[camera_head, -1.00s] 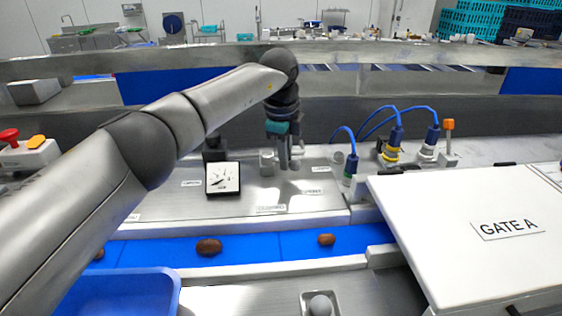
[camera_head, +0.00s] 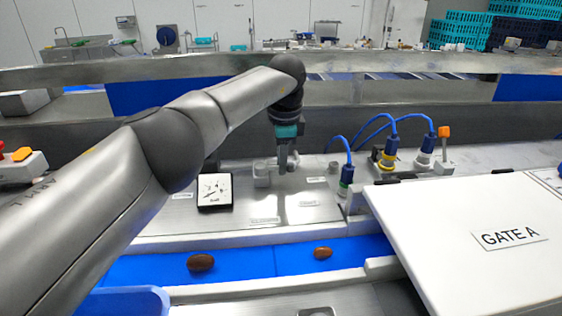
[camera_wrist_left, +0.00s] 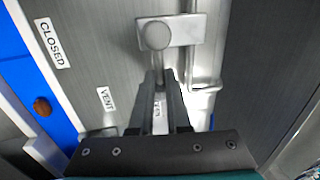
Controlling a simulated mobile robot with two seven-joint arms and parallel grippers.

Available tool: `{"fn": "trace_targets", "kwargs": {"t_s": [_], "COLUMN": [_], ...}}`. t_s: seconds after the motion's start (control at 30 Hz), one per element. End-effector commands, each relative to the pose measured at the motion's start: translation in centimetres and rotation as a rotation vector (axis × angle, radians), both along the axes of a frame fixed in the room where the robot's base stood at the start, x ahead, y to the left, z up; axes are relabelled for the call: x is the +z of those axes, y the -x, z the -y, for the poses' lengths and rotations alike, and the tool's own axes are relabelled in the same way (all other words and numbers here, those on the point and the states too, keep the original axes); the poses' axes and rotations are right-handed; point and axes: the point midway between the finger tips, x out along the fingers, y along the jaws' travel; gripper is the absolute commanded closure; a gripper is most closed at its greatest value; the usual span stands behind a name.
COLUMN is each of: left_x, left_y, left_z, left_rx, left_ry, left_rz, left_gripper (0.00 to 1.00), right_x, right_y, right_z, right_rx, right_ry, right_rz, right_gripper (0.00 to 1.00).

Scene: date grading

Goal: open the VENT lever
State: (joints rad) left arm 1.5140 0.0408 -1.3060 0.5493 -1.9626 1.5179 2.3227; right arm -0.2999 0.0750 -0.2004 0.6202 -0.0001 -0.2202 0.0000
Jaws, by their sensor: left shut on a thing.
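My left gripper (camera_head: 288,168) points down over the metal panel (camera_head: 240,207), just right of a small grey block (camera_head: 262,174). In the left wrist view its two fingers (camera_wrist_left: 165,76) are close together, shut on the VENT lever, whose held part is mostly hidden between them. A grey plate with a round knob (camera_wrist_left: 155,35) lies just beyond the fingertips. A VENT label (camera_wrist_left: 106,98) and a CLOSED label (camera_wrist_left: 52,43) are on the panel to the left. My right gripper is not in view.
A square dial gauge (camera_head: 215,191) stands left of the gripper. Blue-cabled plugs (camera_head: 388,152) and the white GATE A panel (camera_head: 470,235) are to the right. Brown dates (camera_head: 201,263) lie on the blue belt (camera_head: 245,264) in front.

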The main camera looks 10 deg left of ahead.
Motion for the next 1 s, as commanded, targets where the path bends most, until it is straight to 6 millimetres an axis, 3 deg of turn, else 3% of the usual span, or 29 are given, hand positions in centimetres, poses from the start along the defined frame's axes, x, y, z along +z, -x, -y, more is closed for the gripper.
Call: {"fn": "trace_targets", "kwargs": {"t_s": [0.3,0.33,0.63,1.0], "left_x": [-0.1,-0.1,0.0,1.0], "left_y": [0.1,0.1,0.0,0.1], "left_z": [0.7,0.7,0.5,0.3], "left_rx": [-0.006,-0.006,-0.004,-0.002], "left_ry": [0.015,0.015,0.01,0.007], "left_rz": [0.0,0.0,0.002,0.004], "left_gripper": [1.0,0.83,0.51,0.51], "right_x": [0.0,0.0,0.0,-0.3], "right_y": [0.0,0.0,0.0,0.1], "right_z": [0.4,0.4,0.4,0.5], "right_rx": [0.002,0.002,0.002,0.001], "right_ry": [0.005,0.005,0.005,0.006], "right_rz": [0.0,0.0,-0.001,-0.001], "right_gripper": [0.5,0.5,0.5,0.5]}}
